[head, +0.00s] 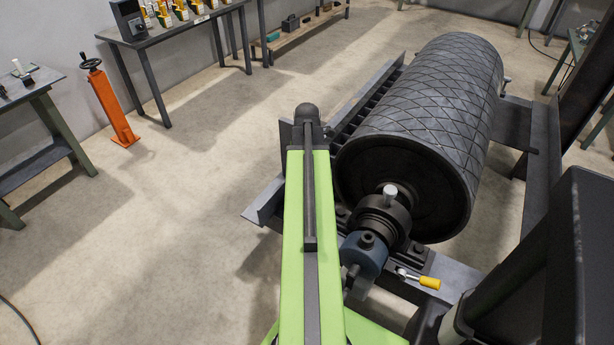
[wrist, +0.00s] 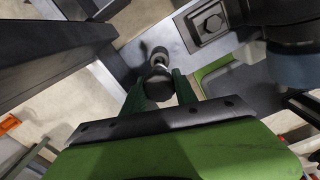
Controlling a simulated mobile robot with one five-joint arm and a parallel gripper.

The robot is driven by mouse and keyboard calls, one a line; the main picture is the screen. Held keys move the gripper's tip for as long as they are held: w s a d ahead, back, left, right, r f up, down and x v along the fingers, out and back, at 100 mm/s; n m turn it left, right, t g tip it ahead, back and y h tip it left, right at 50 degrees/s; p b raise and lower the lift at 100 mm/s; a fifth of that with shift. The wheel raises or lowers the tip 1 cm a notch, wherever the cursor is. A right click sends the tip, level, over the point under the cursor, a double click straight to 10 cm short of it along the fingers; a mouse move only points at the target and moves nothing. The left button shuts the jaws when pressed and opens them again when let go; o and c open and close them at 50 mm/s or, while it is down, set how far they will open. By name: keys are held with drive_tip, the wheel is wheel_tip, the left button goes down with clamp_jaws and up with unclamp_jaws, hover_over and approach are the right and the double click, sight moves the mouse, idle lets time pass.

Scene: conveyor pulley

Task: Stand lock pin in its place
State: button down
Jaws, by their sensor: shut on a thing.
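In the wrist view, my gripper (wrist: 160,82) has its two green fingers closed on the lock pin (wrist: 157,88). The pin shows a dark, rounded head between the fingers. A pale metal part of it extends beyond them over a grey steel beam. I cannot tell whether its far end touches anything. In the head view my green arm hides the gripper and the pin. The pin's place cannot be made out for certain.
The large ribbed pulley drum (head: 425,110) lies on its frame, with a blue collar (head: 362,256) at its near shaft end. A yellow-handled tool (head: 429,282) lies on the beam beside it. An orange stand (head: 111,105) and workbenches stand left; the floor between is clear.

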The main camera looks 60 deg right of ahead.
drive_tip(key=shift+r+p, duration=2.1)
drive_tip(key=shift+r, duration=0.3)
wheel_tip(320, 180, up, 14)
drive_tip(key=p, duration=1.3)
drive_tip(key=shift+f+p, duration=0.2)
drive_tip(key=shift+p, duration=0.1)
drive_tip(key=shift+s, duration=0.1)
